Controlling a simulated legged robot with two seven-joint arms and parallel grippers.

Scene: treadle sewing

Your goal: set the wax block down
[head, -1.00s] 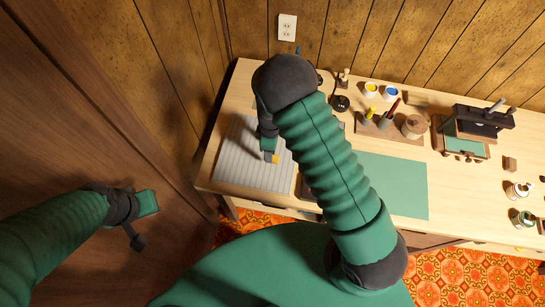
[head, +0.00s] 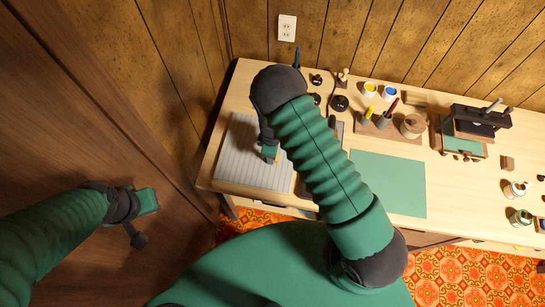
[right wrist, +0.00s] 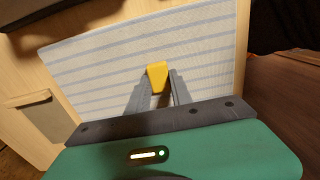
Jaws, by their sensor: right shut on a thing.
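The yellow wax block (right wrist: 157,77) sits between the fingertips of my right gripper in the right wrist view. My right gripper (right wrist: 160,92) is shut on it, over the grey striped cloth (right wrist: 105,65). In the head view my right gripper (head: 270,156) is over the right part of the striped cloth (head: 238,155), and only a sliver of yellow shows beside it. I cannot tell whether the block touches the cloth. My left gripper (head: 146,201) is at the left, away from the table, and its jaws are not clear.
A green mat (head: 390,183) lies on the table right of my right arm. A wooden tool holder (head: 390,127), paint pots (head: 370,90) and a dark press (head: 482,118) stand further back and right. My right arm hides part of the table.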

